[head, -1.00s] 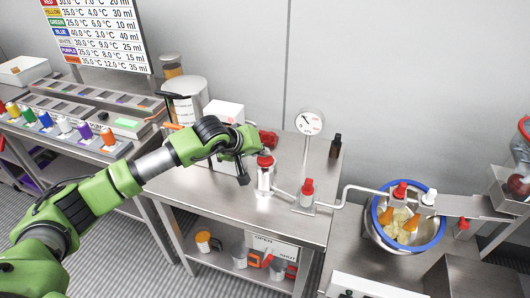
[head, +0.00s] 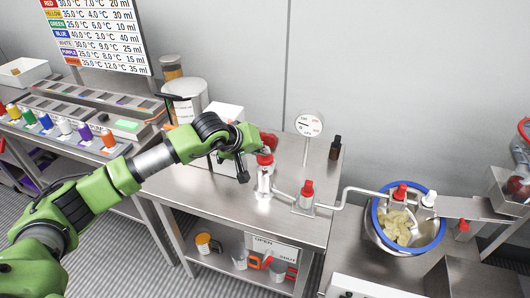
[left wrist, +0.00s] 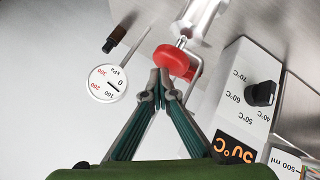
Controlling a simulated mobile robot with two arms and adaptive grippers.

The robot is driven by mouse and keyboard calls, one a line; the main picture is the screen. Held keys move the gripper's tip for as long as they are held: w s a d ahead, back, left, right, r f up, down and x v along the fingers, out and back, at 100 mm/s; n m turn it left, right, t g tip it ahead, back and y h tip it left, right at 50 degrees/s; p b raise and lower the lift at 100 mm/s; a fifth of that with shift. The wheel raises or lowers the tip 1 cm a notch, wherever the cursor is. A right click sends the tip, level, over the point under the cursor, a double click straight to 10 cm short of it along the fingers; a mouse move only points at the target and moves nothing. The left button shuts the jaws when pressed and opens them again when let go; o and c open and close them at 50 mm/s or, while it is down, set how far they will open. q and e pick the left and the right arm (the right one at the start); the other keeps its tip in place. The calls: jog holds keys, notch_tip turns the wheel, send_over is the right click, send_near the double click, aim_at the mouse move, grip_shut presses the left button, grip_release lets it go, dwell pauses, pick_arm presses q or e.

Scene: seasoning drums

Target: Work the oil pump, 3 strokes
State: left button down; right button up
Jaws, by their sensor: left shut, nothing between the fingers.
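The oil pump (head: 264,182) is a pale metal cylinder with a red knob (head: 264,160) on a rod, standing upright on the middle steel table. Its pipe runs right past a red-topped fitting (head: 307,190) towards the mixing bowl. My left gripper (head: 263,151) is at the red knob, shut and empty. In the left wrist view, the closed fingertips (left wrist: 160,76) meet at the edge of the red knob (left wrist: 171,60); I cannot tell whether they press on it. The pump's body shows beyond the knob. My right gripper is not in view.
A round gauge (head: 310,125) and a dark bottle (head: 335,147) stand behind the pump. A white box (left wrist: 249,95) with a black dial is close by. A blue-rimmed bowl (head: 442,232) with pale chips is at right. Coloured drums stand in a row at left.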

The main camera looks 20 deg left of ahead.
pick_arm(q)
jog(key=shift+r, duration=1.2)
jog(key=shift+p, duration=0.3)
notch_tip(320, 180, up, 5)
jog(key=shift+p, duration=0.9)
dwell(0.6)
